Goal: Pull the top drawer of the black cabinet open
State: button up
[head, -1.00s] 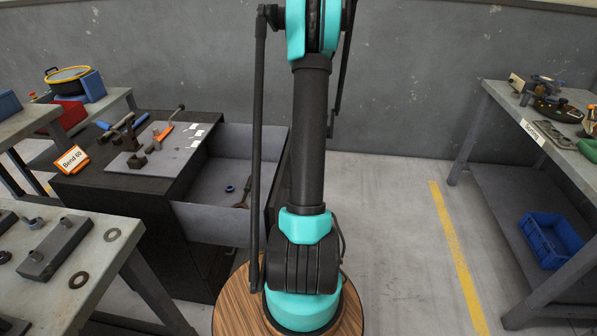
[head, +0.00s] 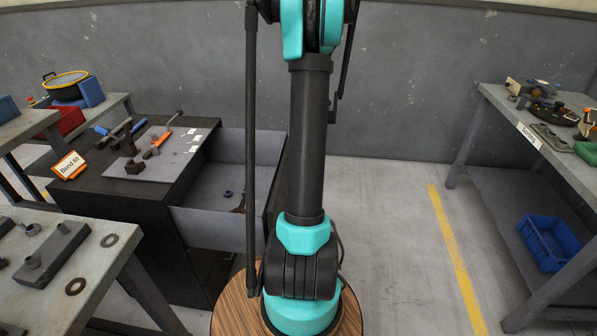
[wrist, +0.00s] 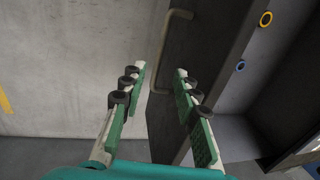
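The black cabinet (head: 110,197) stands at the left in the head view. Its top drawer (head: 205,227) is pulled well out to the right, with its grey inside showing. In the wrist view the dark drawer front (wrist: 202,40) carries a pale bar handle (wrist: 172,50). My gripper (wrist: 160,72) is open, with green-padded fingers apart. The handle appears in the gap between the fingers, around and beyond the tips; no finger is seen closed on it. In the head view my gripper is out of frame and my arm hides part of the drawer front.
A blue ring (head: 227,193) lies in the drawer; a yellow ring (wrist: 265,19) also shows in the wrist view. Tools lie on the cabinet top by an orange "Bend 60" sign (head: 68,165). A bench (head: 45,285) stands near left, another (head: 497,98) right. Floor between is clear.

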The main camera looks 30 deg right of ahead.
jog(key=r, duration=0.5)
jog(key=shift+s+d, duration=0.25)
jog(key=shift+d, duration=0.15)
